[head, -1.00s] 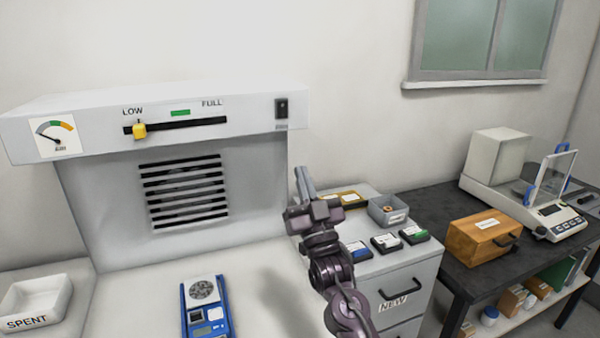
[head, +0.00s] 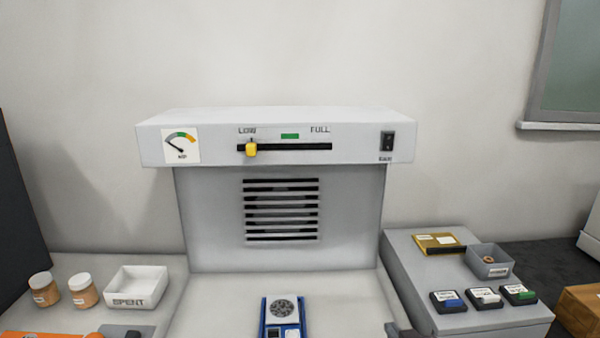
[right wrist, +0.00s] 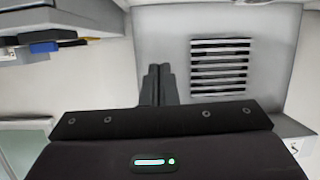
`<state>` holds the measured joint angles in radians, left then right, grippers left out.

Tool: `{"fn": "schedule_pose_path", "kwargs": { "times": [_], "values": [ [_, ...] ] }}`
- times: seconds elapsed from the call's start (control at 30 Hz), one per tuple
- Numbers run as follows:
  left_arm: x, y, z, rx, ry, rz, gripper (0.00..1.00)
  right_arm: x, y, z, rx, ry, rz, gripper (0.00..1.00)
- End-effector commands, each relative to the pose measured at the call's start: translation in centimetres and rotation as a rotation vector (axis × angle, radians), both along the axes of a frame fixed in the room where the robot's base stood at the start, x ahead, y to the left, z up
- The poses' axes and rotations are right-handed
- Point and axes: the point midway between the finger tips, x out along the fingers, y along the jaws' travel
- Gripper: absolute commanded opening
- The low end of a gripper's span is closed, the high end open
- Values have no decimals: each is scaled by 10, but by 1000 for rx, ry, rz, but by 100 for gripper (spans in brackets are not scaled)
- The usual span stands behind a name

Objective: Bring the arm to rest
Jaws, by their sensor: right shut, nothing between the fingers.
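My right gripper (right wrist: 158,84) is shut and empty in the right wrist view, its two fingers together in front of the grey back panel (right wrist: 160,38). The rest of the right arm is out of the head view. My left gripper is in neither view now.
The hood (head: 275,135) has a yellow slider knob (head: 251,149) near LOW. A white SPENT tray (head: 136,288) and two jars (head: 82,290) stand at left.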

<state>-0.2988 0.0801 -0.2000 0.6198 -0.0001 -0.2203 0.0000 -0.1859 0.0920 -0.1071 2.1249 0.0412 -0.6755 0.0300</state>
Motion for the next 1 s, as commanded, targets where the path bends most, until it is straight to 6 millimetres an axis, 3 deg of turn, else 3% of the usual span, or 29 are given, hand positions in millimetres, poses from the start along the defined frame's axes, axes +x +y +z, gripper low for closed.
{"fn": "schedule_pose_path", "kwargs": {
  "times": [0.03, 0.1, 0.2, 0.4, 0.7, 1.0],
  "values": [
    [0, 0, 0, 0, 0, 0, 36, -25, 1, -21, -13, 118, 8, 0],
    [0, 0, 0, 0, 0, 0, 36, -56, 2, -44, -30, 263, 15, 0],
    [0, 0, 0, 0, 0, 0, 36, -94, 2, -65, -50, 426, 24, 0],
    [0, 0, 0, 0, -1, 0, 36, -156, 1, -88, -81, 669, 37, 0],
    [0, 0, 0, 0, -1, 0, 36, -236, -2, -101, -123, 956, 58, 0],
    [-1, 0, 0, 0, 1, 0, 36, -216, 1, -182, -123, 976, 62, 0]
  ]
}}
